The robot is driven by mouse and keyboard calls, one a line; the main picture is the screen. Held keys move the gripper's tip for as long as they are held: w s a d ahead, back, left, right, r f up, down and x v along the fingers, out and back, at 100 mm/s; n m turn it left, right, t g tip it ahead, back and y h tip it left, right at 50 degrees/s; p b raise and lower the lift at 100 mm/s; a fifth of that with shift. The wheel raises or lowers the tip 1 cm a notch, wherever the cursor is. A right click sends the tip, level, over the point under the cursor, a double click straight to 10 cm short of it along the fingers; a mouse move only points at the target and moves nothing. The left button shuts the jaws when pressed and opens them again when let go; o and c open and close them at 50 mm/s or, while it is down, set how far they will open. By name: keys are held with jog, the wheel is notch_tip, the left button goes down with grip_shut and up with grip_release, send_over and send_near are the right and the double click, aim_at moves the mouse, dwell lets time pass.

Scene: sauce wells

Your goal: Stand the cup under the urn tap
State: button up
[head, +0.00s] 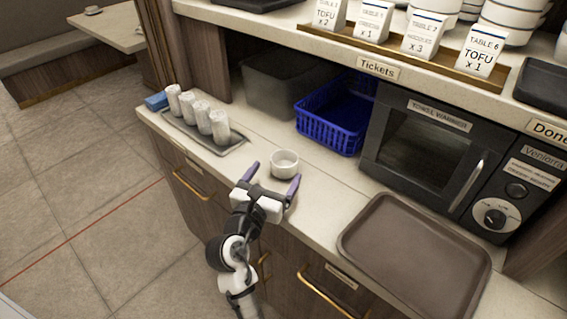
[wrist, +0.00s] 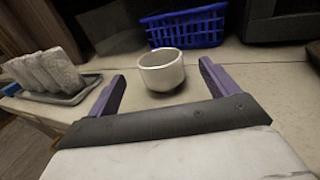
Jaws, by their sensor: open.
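A small white cup (head: 284,164) stands upright on the pale counter, and it also shows in the wrist view (wrist: 162,72). My gripper (head: 273,176) is open, its two purple fingers apart. It is at the front edge of the counter, pointing at the cup. In the wrist view the cup is centred beyond my gripper (wrist: 163,80), roughly between the lines of the two fingers. I cannot tell whether the cup's near side is between the fingertips. No urn or tap can be made out in either view.
A tray (head: 232,143) of rolled towels is left of the cup. A blue basket (head: 325,131) stands behind it, beside a grey bin (head: 270,98). A towel warmer (head: 420,145) and an empty brown tray (head: 415,250) are to the right. A shelf (head: 290,48) overhangs the back.

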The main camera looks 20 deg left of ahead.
aim_at(289, 152)
jog(key=shift+w+d+f+p, duration=0.1)
jog(key=shift+w+p, duration=0.15)
jog(key=shift+w, duration=0.95)
jog(key=shift+w+a+f+p, duration=0.1)
jog(key=shift+w+p, duration=0.2)
jog(key=shift+w, duration=0.85)
jog(key=shift+w+d+f+p, duration=0.1)
jog(key=shift+w+p, duration=0.15)
jog(key=shift+w, duration=0.95)
jog(key=c, duration=1.2)
jog(key=shift+r, duration=0.1)
